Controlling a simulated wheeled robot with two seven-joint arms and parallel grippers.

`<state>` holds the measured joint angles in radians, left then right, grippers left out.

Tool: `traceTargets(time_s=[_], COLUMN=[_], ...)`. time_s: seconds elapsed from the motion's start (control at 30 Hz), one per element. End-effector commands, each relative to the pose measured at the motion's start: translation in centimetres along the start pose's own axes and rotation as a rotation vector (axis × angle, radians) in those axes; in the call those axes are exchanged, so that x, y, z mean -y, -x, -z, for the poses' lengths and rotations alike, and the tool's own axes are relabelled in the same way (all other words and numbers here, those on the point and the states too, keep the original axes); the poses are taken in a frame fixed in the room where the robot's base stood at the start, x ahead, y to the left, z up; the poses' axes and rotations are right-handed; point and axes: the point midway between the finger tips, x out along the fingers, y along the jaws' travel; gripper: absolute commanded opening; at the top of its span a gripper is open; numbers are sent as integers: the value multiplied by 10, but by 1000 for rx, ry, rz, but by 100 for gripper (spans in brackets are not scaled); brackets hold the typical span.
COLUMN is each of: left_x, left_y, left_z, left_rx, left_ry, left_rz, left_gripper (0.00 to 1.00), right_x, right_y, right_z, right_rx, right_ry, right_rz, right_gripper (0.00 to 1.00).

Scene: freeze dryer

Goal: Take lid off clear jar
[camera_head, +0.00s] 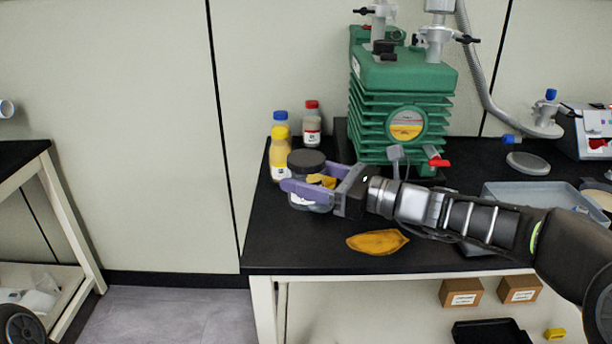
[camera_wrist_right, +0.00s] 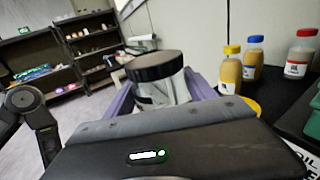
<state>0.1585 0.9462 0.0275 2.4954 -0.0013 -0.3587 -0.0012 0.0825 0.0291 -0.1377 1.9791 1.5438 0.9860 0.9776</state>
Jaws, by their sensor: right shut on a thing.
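The clear jar (camera_head: 308,202) stands upright at the left part of the black bench, with its dark lid (camera_head: 306,161) on top. My right gripper (camera_head: 300,182) comes in from the right and is shut on the jar's body, one purple finger on each side, below the lid. In the right wrist view the clear jar (camera_wrist_right: 165,92) sits between the purple fingers, with the dark lid (camera_wrist_right: 155,66) on it. My left gripper is not in view.
Several bottles with yellow, blue and red caps (camera_head: 280,150) stand just behind the jar. A green pump (camera_head: 404,100) is at the back. An orange-yellow slice (camera_head: 377,242) lies in front on the bench (camera_head: 300,255). A grey tray (camera_head: 530,192) is to the right.

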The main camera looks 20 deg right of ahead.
Motion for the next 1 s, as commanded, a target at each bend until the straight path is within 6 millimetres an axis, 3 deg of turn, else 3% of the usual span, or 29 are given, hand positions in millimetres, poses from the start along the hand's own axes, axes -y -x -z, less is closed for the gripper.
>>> traceTargets(time_s=[0.67,1.0], left_x=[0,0], left_y=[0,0], left_z=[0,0], left_rx=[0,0], left_ry=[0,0], left_rz=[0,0], left_gripper=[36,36], right_x=[0,0], right_y=[0,0], right_z=[0,0], right_rx=[0,0], right_ry=[0,0], right_rz=[0,0], right_gripper=[0,0])
